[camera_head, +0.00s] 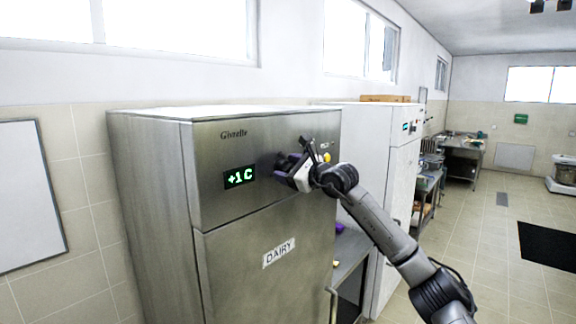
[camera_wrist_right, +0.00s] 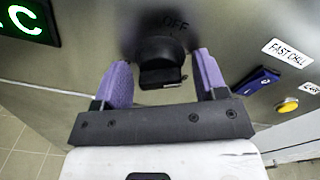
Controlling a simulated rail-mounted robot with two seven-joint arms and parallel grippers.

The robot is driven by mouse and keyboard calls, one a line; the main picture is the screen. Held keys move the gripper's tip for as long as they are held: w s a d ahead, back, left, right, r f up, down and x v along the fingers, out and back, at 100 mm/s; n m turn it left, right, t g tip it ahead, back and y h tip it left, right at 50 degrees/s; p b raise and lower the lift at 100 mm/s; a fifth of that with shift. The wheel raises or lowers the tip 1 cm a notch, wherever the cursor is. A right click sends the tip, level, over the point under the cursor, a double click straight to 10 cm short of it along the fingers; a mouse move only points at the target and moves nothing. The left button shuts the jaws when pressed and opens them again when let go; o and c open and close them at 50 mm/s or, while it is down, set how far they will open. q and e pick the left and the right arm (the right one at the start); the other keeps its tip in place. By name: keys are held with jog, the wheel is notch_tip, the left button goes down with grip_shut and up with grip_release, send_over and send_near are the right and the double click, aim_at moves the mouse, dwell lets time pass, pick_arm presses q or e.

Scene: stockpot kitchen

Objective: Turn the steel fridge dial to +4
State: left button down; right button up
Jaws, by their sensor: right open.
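The steel fridge (camera_head: 262,220) stands at the left, and its green display (camera_head: 239,177) reads +1 C. The black dial (camera_wrist_right: 162,62) is on the steel panel in the right wrist view, with OFF printed above it. My right gripper (camera_head: 284,163) is at the fridge's upper panel, and its arm and hand hide most of the dial in the head view. In the right wrist view the purple fingers of my right gripper (camera_wrist_right: 160,84) are open, one on each side of the dial, with gaps visible beside it. My left gripper is not in view.
A blue switch (camera_wrist_right: 257,82) labelled FAST CHILL and a yellow button (camera_wrist_right: 287,106) sit right of the dial. A white fridge (camera_head: 375,150) stands beyond the steel one. A steel counter (camera_head: 349,250) is between them. Open floor lies to the right.

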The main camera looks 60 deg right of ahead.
jog(key=shift+c, duration=0.4)
jog(key=shift+c, duration=0.7)
jog(key=c, duration=0.6)
jog(key=shift+c, duration=0.2)
